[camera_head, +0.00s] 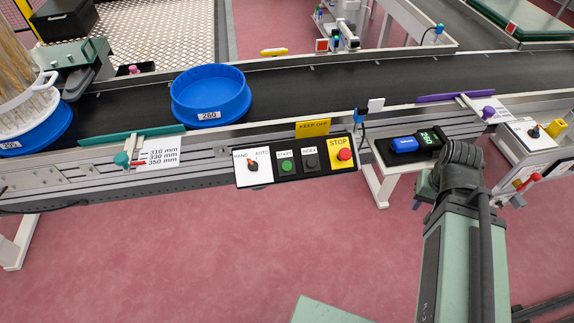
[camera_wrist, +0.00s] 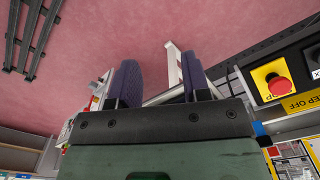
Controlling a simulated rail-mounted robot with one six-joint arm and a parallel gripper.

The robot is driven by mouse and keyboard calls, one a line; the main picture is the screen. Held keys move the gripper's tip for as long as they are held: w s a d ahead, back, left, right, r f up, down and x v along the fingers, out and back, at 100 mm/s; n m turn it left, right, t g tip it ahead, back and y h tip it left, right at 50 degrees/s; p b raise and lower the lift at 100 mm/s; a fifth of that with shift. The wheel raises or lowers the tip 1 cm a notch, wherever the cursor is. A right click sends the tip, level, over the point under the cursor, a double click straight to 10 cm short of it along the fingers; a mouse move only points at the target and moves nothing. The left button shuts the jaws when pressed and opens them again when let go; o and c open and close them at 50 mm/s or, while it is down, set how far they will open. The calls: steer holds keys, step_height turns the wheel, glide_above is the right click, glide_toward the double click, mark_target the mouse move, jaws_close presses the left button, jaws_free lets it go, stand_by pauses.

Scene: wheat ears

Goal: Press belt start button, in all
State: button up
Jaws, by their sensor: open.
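The control panel (camera_head: 268,181) is on the front side of the conveyor. It carries a HAND/AUTO knob (camera_head: 252,164), a green START button (camera_head: 287,166), a dark INDEX button (camera_head: 311,162) and a red STOP button (camera_head: 345,155) on yellow. The knob's pointer direction is too small to tell. My arm stands right of the panel in the head view; its fingertips cannot be made out there. In the wrist view my gripper (camera_wrist: 160,80) is open and empty, with two dark fingers apart. The STOP button (camera_wrist: 278,84) shows upside down at right there; the START button is out of that view.
The dark belt (camera_head: 310,85) bears a blue round tub (camera_head: 210,88) labelled 260 and another at far left holding a white basket of wheat. A yellow KEEP OFF sign (camera_head: 313,128) stands behind the panel. A scale with a blue item (camera_head: 404,144) sits on a stand near my arm.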

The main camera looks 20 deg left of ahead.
jaws_close()
stand_by(1.2)
